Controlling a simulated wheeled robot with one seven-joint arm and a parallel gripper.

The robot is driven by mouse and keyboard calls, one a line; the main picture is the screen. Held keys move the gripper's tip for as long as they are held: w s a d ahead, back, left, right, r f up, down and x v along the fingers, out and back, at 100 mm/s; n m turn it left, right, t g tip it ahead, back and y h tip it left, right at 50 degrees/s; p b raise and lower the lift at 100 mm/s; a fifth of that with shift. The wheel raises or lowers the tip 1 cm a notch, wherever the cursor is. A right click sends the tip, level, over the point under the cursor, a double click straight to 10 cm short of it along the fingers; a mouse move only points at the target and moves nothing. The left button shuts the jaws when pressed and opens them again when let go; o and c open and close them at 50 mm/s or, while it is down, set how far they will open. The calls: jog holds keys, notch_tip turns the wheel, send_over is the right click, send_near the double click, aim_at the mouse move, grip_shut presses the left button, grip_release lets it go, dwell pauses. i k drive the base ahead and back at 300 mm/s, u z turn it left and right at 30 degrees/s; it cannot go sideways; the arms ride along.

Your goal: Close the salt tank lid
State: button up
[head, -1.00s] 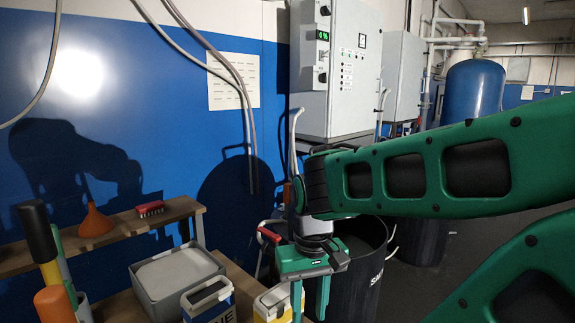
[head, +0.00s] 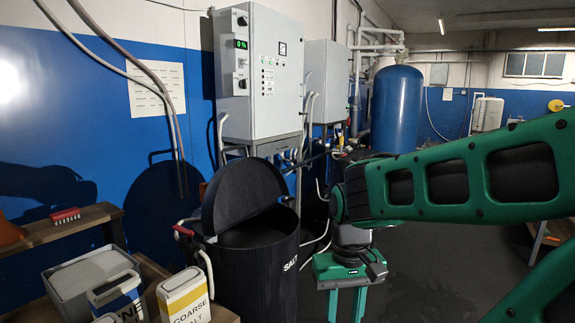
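The salt tank (head: 255,272) is a black drum with white lettering on its side, standing left of the middle in the head view. Its round black lid (head: 240,187) stands tilted up at the back of the rim, so the tank is partly open. My gripper (head: 346,308) is right of the tank and apart from it in the picture, pointing down. Its two green fingers are spread with a gap and nothing shows between them. Their tips reach the bottom edge of the picture.
A coarse salt box (head: 184,298), another box (head: 117,298) and a grey bin (head: 88,278) stand on a wooden bench at lower left. A red-handled tool (head: 183,231) is beside the tank. A grey control cabinet (head: 262,75) is behind. Floor to the right is open.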

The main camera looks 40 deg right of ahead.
aim_at(241, 187)
jog(key=z, duration=0.15)
jog(key=k, duration=0.4)
jog(key=z, duration=0.75)
jog(key=i, duration=1)
jog(key=u, duration=0.45)
jog(key=k, duration=0.6)
jog(key=z, duration=0.6)
jog(key=i, duration=1.45)
jog(key=u, duration=0.5)
